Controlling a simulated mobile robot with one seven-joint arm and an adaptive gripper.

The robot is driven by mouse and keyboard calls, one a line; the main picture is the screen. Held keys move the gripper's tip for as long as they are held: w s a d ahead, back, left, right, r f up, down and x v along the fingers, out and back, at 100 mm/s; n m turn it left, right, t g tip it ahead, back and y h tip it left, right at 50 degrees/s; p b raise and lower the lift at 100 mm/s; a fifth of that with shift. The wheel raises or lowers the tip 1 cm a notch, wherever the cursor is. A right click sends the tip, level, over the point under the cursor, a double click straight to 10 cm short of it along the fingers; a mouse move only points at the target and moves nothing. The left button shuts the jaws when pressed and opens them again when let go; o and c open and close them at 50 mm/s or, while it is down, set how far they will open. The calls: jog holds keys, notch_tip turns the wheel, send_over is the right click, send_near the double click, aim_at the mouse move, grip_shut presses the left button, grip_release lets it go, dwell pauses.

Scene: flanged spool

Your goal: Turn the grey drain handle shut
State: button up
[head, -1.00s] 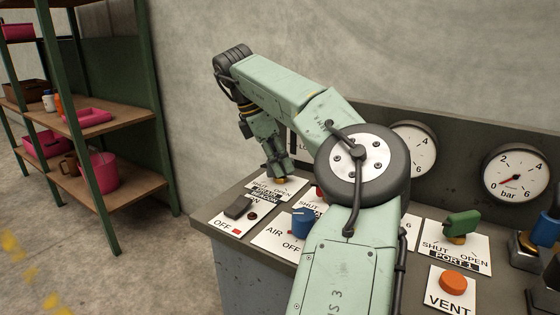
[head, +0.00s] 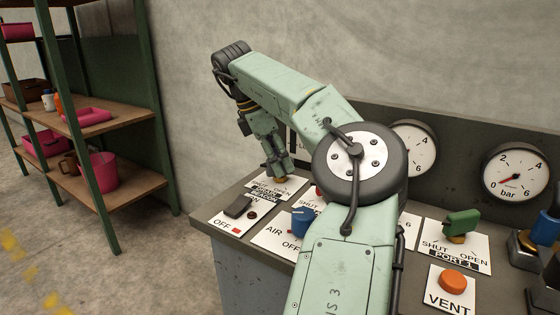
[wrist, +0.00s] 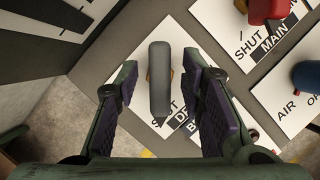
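The grey drain handle (wrist: 160,78) is an upright-looking bar in the wrist view, over a white label plate (wrist: 128,82) whose lettering is partly covered. My gripper (wrist: 162,76) is open, with one dark-padded finger on each side of the handle. A gap shows between the handle and each finger, so it is not clamped. In the head view my gripper (head: 275,166) points down over the plate at the back left of the panel, and it hides most of the handle.
A red MAIN handle (wrist: 266,10) and a blue AIR knob (head: 303,222) stand close to the right. A black switch (head: 238,206) is in front. The wall rises behind the panel. A shelf rack (head: 157,95) stands apart at the left.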

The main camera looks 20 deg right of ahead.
jog(key=w+a, duration=0.1)
jog(key=a, duration=1.1)
jog(key=shift+w+r, duration=0.35)
